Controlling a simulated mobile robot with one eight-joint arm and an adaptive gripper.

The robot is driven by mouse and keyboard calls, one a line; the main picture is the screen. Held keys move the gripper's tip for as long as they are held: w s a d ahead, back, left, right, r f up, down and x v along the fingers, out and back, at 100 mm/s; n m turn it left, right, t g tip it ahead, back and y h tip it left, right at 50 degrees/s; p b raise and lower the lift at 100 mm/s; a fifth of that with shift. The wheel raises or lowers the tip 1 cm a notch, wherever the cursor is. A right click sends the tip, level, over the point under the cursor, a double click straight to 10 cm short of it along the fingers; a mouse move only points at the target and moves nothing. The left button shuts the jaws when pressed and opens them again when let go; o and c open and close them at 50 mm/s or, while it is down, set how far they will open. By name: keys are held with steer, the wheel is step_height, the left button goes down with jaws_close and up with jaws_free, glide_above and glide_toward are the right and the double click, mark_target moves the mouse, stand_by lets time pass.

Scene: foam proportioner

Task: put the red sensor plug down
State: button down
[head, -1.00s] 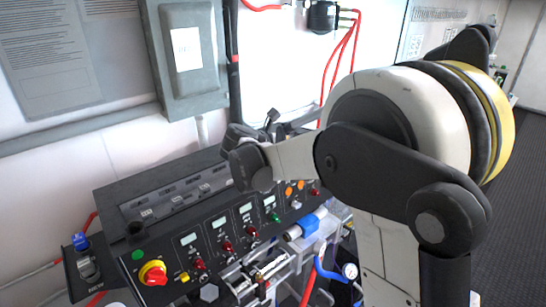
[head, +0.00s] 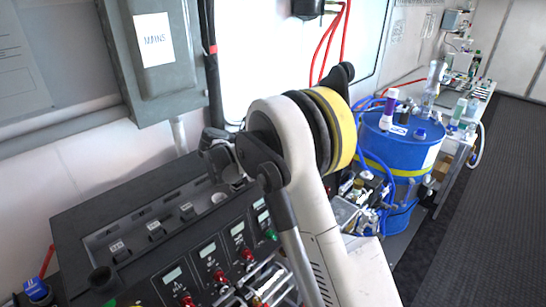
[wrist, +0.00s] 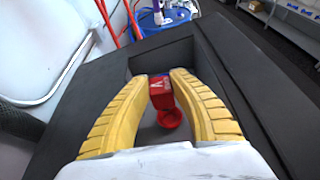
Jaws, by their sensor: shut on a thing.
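The red sensor plug (wrist: 159,92) shows in the wrist view as a small red block with a white mark and a rounded red end nearer the camera. The yellow fingers of my gripper (wrist: 160,78) are shut on it, one on each side. The plug is over or in a grey-floored recess of a black housing (wrist: 95,75). I cannot tell whether it touches the floor there. In the head view my arm hides the plug, and the gripper's fingers do not show clearly.
A black control console (head: 85,215) with displays and knobs stands below my arm. A grey box marked MAINS (head: 165,85) hangs on the wall above it. A blue drum (head: 385,145) with bottles and hoses stands to the right. Dark floor (head: 490,190) at far right is clear.

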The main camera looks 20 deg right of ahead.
steer(key=shift+s+f, duration=0.2)
steer(key=shift+f, duration=0.45)
steer(key=f, duration=0.3)
steer(key=shift+w, duration=0.2)
steer(key=shift+s+r, duration=0.1)
steer(key=shift+s, duration=0.05)
steer(key=shift+f+b, duration=0.3)
steer(key=c, duration=1.2)
jaws_free()
steer(key=shift+r, duration=0.1)
